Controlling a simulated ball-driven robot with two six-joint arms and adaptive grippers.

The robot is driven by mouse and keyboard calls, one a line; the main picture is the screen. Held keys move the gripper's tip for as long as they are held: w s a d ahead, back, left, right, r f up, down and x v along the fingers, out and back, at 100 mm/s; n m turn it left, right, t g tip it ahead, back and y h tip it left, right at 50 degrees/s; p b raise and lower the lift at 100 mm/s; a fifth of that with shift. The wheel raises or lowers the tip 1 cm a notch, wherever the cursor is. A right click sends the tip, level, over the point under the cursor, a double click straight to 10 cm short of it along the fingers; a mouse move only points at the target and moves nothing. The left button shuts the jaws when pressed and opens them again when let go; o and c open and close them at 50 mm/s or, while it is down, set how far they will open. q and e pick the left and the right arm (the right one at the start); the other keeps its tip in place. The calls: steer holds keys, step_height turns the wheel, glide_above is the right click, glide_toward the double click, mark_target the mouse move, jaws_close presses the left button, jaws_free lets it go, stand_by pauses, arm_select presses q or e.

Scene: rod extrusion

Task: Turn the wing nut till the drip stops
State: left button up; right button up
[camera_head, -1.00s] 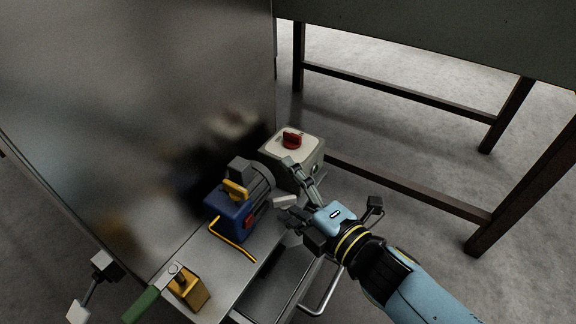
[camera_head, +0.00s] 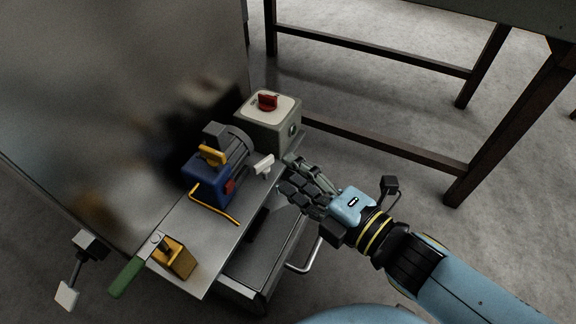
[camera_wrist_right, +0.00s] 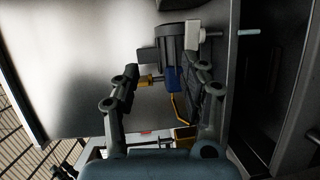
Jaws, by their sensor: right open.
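A blue motor-like unit (camera_head: 204,183) sits on the metal shelf, with a yellow winged piece (camera_head: 212,155) on top. A pale T-shaped piece (camera_head: 264,165) stands at its right side. I cannot tell for sure which one is the wing nut. My right gripper (camera_head: 298,182) is open and empty, right of the pale piece and apart from it. In the right wrist view the open fingers (camera_wrist_right: 163,76) frame the blue unit (camera_wrist_right: 172,78) and the yellow piece (camera_wrist_right: 148,81) beyond. No drip can be made out. My left gripper is not in view.
A grey box with a red knob (camera_head: 267,102) stands behind the motor. A tall metal panel (camera_head: 90,110) bounds the left. A table frame (camera_head: 375,151) stands right.

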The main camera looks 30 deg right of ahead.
steer(key=v, duration=0.5)
steer(key=shift+s+f, duration=0.2)
stand_by(0.3)
